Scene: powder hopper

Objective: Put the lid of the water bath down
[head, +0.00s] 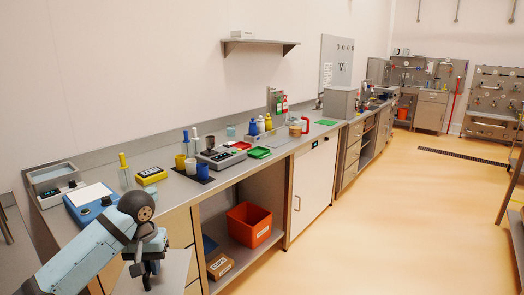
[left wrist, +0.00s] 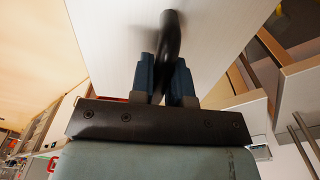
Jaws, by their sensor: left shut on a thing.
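The water bath (head: 54,177) is the open metal-rimmed box at the far left end of the bench, with its inside showing. My left gripper (head: 150,262) is in front of the bench's near end, right of and below the bath. It is shut on the dark curved handle (left wrist: 169,40) of the lid. The lid is a flat pale grey plate (head: 176,270), held apart from the bath, in front of the drawers. The lid's plain surface (left wrist: 110,40) fills much of the left wrist view. My right gripper is not in view.
A blue device with a white top (head: 90,196) stands between the bath and my arm. Beyond it are a yellow box (head: 151,176), a grey instrument (head: 221,157) and cups. An orange bin (head: 249,225) sits on the lower shelf. The floor at right is clear.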

